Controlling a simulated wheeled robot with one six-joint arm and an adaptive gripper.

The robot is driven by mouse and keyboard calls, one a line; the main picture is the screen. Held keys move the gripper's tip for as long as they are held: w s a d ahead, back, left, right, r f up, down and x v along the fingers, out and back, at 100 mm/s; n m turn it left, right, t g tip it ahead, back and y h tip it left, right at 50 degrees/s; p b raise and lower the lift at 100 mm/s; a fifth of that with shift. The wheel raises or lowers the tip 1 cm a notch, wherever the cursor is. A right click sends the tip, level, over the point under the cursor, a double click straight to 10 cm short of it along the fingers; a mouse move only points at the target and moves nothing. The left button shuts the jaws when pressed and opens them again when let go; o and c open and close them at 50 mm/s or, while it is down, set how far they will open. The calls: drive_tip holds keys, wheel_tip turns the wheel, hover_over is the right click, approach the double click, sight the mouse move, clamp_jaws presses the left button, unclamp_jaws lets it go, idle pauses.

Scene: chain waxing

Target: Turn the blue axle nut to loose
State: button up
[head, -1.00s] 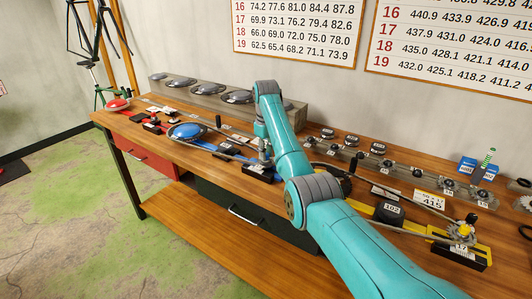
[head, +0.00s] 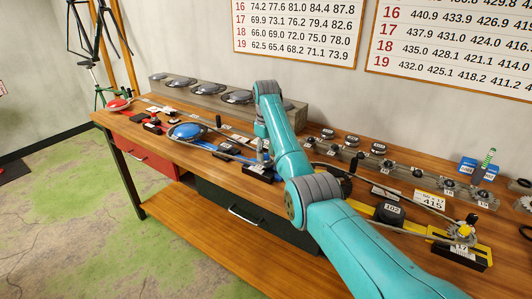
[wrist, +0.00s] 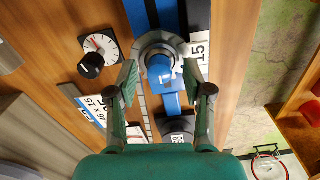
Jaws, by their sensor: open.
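The blue axle nut (wrist: 159,72) sits in a round grey hub in the middle of the wrist view, on a blue stand (wrist: 172,18). My gripper (wrist: 162,80) is open, with one finger on each side of the nut. Gaps show between both fingers and the nut, so it is not clamped. In the head view my gripper (head: 262,152) is low over the blue stand near the block with the 15 label (head: 259,173). The nut itself is too small and covered to make out there.
A dial with a black knob and red pointer (wrist: 98,48) stands left of the nut in the wrist view. A large blue disc (head: 187,131) lies left of my gripper in the head view. A yellow stand (head: 463,250) is to the right.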

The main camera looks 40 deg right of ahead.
sight(266, 154)
wheel_tip(266, 154, up, 7)
drive_tip(key=shift+r, duration=0.2)
idle(0.3)
idle(0.3)
